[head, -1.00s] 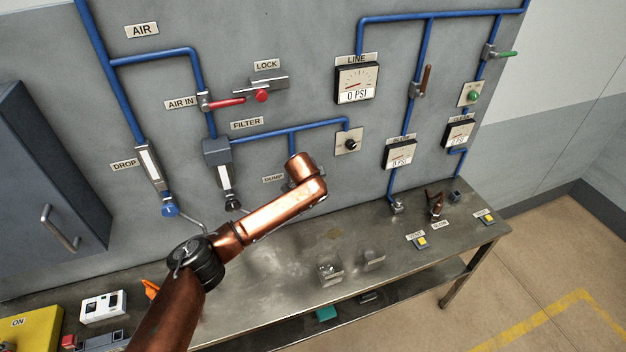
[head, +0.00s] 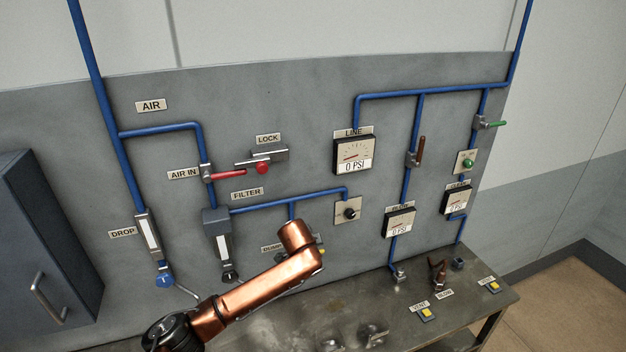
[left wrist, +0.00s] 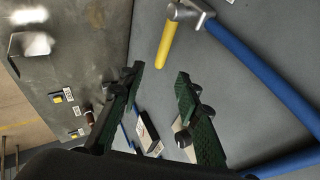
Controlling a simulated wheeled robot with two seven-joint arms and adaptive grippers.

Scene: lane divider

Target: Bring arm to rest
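My left arm comes in from the lower left of the head view, a copper link crossing in front of the panel near the partly covered DUMP label (head: 271,249). Its gripper is hidden behind the link there. In the left wrist view my left gripper (left wrist: 160,71) shows two green-padded fingers spread apart with nothing between them. A yellow lever (left wrist: 168,45) on a silver valve lies just beyond the fingertips, apart from them. In the head view a bit of yellow (head: 319,252) shows past the link. My right gripper is in neither view.
The grey panel (head: 300,105) carries blue pipes, a red AIR IN lever (head: 228,174) and a LINE gauge (head: 353,155) reading 0 PSI. A metal bench (head: 385,310) runs below with small fixtures and yellow buttons. A grey cabinet (head: 45,235) stands at left.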

